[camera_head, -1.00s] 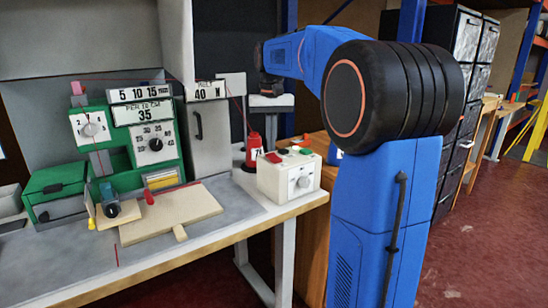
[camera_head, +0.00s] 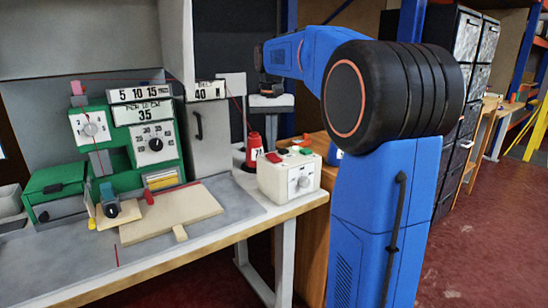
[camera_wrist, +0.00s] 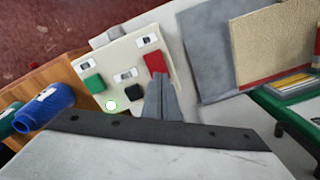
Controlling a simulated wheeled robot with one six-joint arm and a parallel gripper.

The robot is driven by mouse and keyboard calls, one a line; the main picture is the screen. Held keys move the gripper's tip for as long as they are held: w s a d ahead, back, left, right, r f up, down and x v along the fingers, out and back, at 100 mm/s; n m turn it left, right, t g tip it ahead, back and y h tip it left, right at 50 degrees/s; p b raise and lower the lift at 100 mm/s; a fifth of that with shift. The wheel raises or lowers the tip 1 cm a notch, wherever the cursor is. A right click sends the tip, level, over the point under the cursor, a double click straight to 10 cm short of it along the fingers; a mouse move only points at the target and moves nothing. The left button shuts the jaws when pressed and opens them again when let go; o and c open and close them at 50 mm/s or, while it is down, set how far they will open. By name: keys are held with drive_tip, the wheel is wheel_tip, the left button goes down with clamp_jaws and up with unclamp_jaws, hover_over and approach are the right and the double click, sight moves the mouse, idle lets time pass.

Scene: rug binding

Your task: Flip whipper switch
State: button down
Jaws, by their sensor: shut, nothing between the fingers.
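A white control box (camera_head: 288,178) stands on the right end of the workbench, with a dial on its front. Its top carries a red switch (camera_wrist: 156,64), a green switch (camera_wrist: 94,84) and a black switch (camera_wrist: 133,90), with small labels too blurred to read, so I cannot tell which one is the whipper switch.
The green machine (camera_head: 125,135) and a tan board (camera_head: 172,212) occupy the bench (camera_head: 75,255) to the left. A blue spool-like object (camera_wrist: 48,105) lies beside the box in the wrist view.

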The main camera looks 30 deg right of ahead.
sight(271, 155)
drive_tip(key=shift+f, duration=0.8)
idle(0.4)
drive_tip(key=shift+r, duration=0.15)
wheel_tip(271, 155, up, 7)
idle(1.0)
idle(0.4)
drive_tip(key=s+a+f+n+t, duration=0.1)
drive_tip(key=s+a+f+n, duration=0.1)
drive_tip(key=s+a+f, duration=0.3)
drive_tip(key=s+a+f+n+t, duration=0.1)
drive_tip(key=s+a+f, duration=0.4)
drive_tip(key=s+f, duration=0.6)
drive_tip(key=s+a+f+n+t, duration=0.2)
drive_tip(key=s+a+f, duration=0.3)
drive_tip(key=s, duration=0.9)
wheel_tip(271, 155, down, 4)
drive_tip(key=shift+a+r+n+t, duration=0.2)
drive_tip(key=shift+a+n+t, duration=0.1)
drive_tip(key=shift+a+t, duration=0.1)
drive_tip(key=shift+s, duration=0.1)
